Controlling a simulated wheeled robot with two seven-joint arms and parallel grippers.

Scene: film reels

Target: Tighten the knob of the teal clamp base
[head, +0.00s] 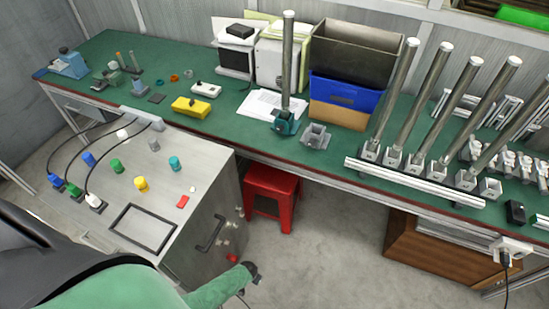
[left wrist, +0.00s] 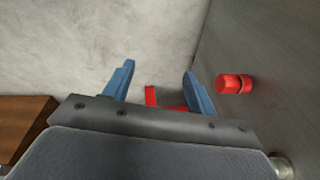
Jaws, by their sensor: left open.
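The teal clamp base (head: 286,124) stands on the green bench top, near its front edge. A tall grey metal post (head: 288,60) rises upright from it. Its knob is too small to make out clearly. My left gripper (head: 251,275) is low in front of the grey cabinet, below bench height and well apart from the clamp base. In the left wrist view my left gripper (left wrist: 160,74) has its blue fingers spread and empty. The clamp base is not in the left wrist view. My right gripper is not in view.
A grey control cabinet (head: 195,155) with coloured knobs stands left of my gripper; a red knob (left wrist: 234,84) sticks out of its side. A red stool (head: 271,195) stands under the bench. A grey square base (head: 316,135) sits right of the clamp base. Open floor lies right of my gripper.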

